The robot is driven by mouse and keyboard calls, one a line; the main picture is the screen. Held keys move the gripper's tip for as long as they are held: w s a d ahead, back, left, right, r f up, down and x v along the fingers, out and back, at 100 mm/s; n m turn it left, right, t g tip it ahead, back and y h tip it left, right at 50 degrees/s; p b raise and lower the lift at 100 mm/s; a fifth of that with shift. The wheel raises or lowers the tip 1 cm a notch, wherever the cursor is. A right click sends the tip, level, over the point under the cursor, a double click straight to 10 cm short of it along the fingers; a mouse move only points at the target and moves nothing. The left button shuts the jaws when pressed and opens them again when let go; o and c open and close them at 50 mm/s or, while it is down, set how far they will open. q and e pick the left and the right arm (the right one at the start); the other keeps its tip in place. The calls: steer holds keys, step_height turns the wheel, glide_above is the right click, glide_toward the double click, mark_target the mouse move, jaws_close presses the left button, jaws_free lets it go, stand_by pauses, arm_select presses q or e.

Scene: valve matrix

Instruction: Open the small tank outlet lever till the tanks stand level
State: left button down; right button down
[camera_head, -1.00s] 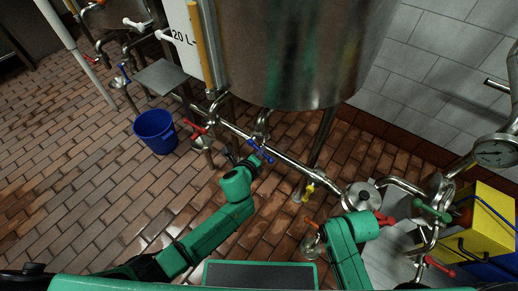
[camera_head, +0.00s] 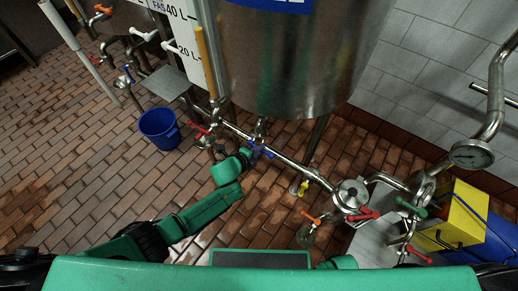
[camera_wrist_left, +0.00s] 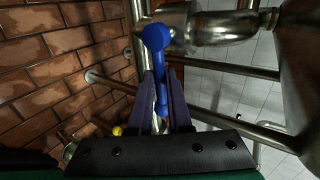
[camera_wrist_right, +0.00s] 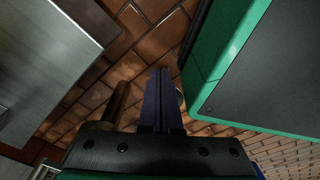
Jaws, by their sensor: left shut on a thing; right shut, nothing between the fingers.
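A blue lever (camera_head: 262,151) sits on the pipework under the large steel tank (camera_head: 290,60). My left gripper (camera_head: 248,154) reaches it from the front left. In the left wrist view the blue lever (camera_wrist_left: 161,95) lies between the two dark fingers of my left gripper (camera_wrist_left: 163,76), which is shut on it. The lever's round hub is above the fingertips, beside a steel pipe fitting. My right gripper (camera_wrist_right: 162,72) is shut and empty in its wrist view, above the brick floor. The head view does not show its fingers. A scale board (camera_head: 183,38) reads 20 L and 40 L.
Other levers are close by: red (camera_head: 198,131), yellow (camera_head: 303,188), orange (camera_head: 311,217), another red (camera_head: 363,214) and green (camera_head: 411,207). A blue bucket (camera_head: 160,129) stands at left. A yellow box (camera_head: 455,215) stands at right. The brick floor is clear at left.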

arm_select(q)
steer(key=c, duration=0.9)
jaws_free()
steer(key=shift+o, duration=0.2)
steer(key=shift+r, duration=0.1)
arm_select(e)
steer(key=shift+r, duration=0.1)
arm_select(q)
steer(key=p+v, duration=0.5)
steer(key=v, duration=0.9)
steer(key=shift+s+a, duration=0.2)
steer(key=shift+a, duration=0.05)
arm_select(e)
steer(key=s+r, duration=0.2)
steer(key=s, duration=0.1)
steer(key=s+d, duration=0.1)
steer(key=s, duration=0.1)
steer(key=shift+s+r, duration=0.1)
steer(key=shift+r, duration=0.3)
